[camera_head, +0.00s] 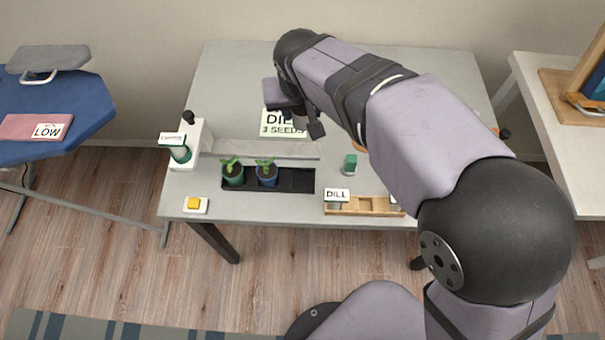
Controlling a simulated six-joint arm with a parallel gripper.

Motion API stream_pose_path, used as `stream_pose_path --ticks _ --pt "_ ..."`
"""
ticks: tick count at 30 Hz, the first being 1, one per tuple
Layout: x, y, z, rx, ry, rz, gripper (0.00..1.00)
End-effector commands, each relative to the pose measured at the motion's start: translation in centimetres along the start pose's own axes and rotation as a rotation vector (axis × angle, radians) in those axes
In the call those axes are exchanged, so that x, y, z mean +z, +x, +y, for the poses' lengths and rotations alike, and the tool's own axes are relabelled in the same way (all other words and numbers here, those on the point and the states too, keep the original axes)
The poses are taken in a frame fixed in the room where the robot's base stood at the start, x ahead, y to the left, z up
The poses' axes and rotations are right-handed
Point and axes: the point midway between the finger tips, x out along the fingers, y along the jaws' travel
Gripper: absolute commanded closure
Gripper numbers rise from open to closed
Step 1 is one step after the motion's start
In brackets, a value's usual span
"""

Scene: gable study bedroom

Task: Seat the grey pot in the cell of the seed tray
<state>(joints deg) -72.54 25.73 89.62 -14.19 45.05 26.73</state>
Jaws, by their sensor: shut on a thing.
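The black seed tray (300,181) lies on the grey table. A green pot (233,177) and a blue pot (267,176), each with a seedling, sit in its left and middle parts. Its right end is empty. My gripper (303,121) is above the table behind the tray, in front of the sign reading 3 SEEDS. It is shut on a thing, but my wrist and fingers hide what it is. I cannot make out the grey pot anywhere in this view.
A white dispenser (194,143) stands left of the tray, with a yellow button (194,204) in front. A wooden holder (365,206) with a DILL label and a small green item (350,162) are right. A low grey ledge (265,148) runs behind the tray. My arm hides the table's right side.

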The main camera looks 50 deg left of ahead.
Motion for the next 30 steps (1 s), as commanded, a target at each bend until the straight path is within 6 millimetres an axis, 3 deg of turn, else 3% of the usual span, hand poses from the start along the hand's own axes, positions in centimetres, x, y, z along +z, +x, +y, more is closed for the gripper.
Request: stream_pose_path --ticks 2,6,13,17,22,30 --pt "1.6 -1.4 -2.2 -0.027 -0.065 0.004 0.87" --pt "4.6 -1.6 -3.7 -0.043 -0.104 0.004 0.87" --pt "8.4 0.4 -1.9 0.007 0.023 -0.002 0.87" --pt "9.1 1.1 -1.3 0.045 0.119 -0.006 0.87" --pt "8.5 1.1 -1.4 0.095 0.246 -0.011 0.87" --pt "8.5 1.1 -1.4 0.125 0.32 -0.016 0.87"
